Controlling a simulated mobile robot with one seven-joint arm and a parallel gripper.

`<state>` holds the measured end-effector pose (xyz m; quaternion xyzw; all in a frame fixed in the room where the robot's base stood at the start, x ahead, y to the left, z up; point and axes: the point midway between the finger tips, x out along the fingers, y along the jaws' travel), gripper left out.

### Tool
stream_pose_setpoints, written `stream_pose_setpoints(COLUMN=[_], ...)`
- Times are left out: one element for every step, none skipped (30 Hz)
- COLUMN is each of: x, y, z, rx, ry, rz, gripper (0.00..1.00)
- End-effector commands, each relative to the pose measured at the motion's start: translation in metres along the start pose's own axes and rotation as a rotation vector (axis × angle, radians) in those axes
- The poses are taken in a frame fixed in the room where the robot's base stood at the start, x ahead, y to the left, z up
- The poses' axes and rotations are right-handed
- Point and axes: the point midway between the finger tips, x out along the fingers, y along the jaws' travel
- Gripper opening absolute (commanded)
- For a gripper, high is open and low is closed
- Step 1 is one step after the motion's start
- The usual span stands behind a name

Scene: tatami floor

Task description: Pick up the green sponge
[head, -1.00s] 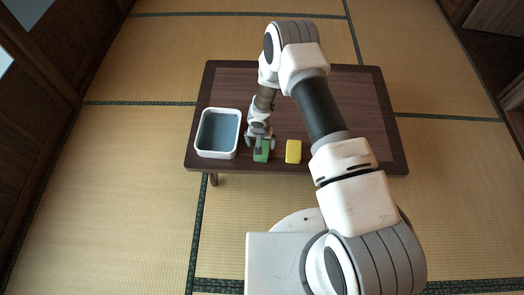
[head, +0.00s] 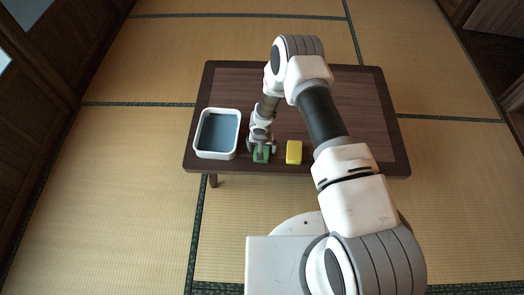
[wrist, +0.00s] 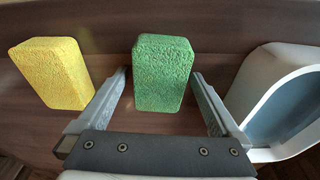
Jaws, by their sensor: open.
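The green sponge (head: 261,155) lies on the dark wooden table near its front edge, between the white tub and the yellow sponge. In the wrist view the green sponge (wrist: 163,73) is in the middle, between the two fingers. My gripper (head: 261,149) is right over it in the head view and partly covers it. In the wrist view my gripper (wrist: 160,82) is open, with a finger on each side of the sponge and a gap visible on both sides.
A yellow sponge (head: 294,152) lies just right of the green one; it is at left in the wrist view (wrist: 52,74). A white tub (head: 198,150) with a blue-grey inside stands to the left. The table's front edge (head: 330,172) is close. The table's right side is clear.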

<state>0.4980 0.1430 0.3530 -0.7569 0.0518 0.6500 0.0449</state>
Motion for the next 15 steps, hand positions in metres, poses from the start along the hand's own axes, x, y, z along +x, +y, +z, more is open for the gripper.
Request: stream_pose_setpoints(x=[0.0011, 0.0014, 0.0017, 0.0020, 0.0022, 0.0026, 0.0020, 0.0017, 0.0017, 0.0017, 0.0017, 0.0017, 0.0017, 0.0017, 0.0017], y=[0.0000, 0.0000, 0.0001, 0.0001, 0.0002, 0.0003, 0.0004, 0.0004, 0.0004, 0.0004, 0.0004, 0.0003, 0.0004, 0.0003, 0.0003], z=[0.0002, 0.0002, 0.0003, 0.0003, 0.0003, 0.0004, 0.0003, 0.0003, 0.0003, 0.0003, 0.0003, 0.0003, 0.0003, 0.0003, 0.0003], rx=[0.000, 0.000, 0.000, 0.000, 0.001, 0.001, 0.001, 0.001, 0.001, 0.001, 0.001, 0.001, 0.001, 0.001, 0.001], ry=[0.000, 0.000, 0.000, 0.000, 0.000, 0.000, 0.000, 0.000, 0.000, 0.000, 0.000, 0.000, 0.000, 0.000, 0.000], rz=[0.000, 0.000, 0.000, 0.000, 0.001, 0.001, 0.001, 0.001, 0.001, 0.001, 0.001, 0.001, 0.001, 0.001, 0.001], gripper=[1.00, 1.00, 1.00, 1.00, 1.00, 1.00, 0.96, 0.91, 0.84, 0.78, 0.73, 0.66, 0.60, 0.55, 0.48])
